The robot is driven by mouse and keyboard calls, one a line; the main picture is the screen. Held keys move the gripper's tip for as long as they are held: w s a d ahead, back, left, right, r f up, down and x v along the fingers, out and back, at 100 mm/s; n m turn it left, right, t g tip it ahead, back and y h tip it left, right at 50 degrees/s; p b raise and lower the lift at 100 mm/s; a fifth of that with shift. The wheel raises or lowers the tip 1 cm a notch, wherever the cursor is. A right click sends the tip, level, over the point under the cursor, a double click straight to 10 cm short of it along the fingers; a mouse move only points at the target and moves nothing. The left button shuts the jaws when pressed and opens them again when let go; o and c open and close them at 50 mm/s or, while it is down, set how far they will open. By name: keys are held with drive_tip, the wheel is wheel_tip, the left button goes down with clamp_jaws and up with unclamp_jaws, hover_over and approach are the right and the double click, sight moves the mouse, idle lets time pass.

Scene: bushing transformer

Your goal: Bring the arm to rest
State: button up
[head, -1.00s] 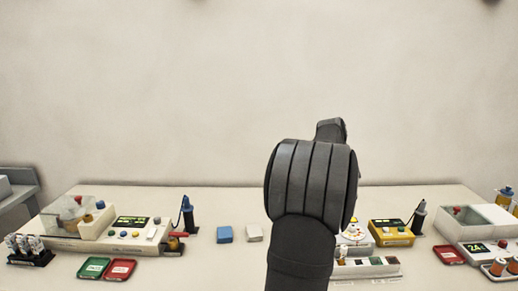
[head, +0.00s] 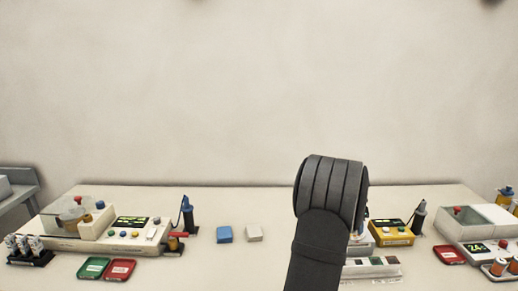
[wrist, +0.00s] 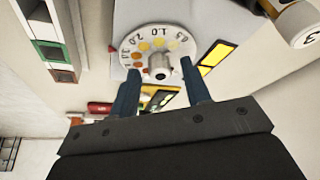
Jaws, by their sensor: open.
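Beyond the fingertips is a white round dial (wrist: 158,45) with numbers, coloured dots and a central knob, on a grey unit. I cannot tell how far the fingertips are from the dial. In the head view my dark arm stands right of the middle and hides the gripper and most of the dial unit.
Blue (head: 224,234) and white (head: 254,233) blocks lie mid-table. Green (head: 93,268) and red (head: 121,270) trays are at left front. A yellow device (head: 391,233) stands right of my arm. A white station (head: 480,222) is at far right. The wall above the table is bare.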

drive_tip(key=shift+s+d+n+t+y, duration=0.1)
drive_tip(key=shift+n+t+y, duration=0.35)
drive_tip(key=shift+n, duration=1.1)
drive_tip(key=shift+n+t+y, duration=0.35)
drive_tip(key=shift+n+y, duration=0.1)
drive_tip(key=shift+n, duration=1.1)
drive_tip(key=v, duration=0.7)
drive_tip(key=shift+r, duration=0.35)
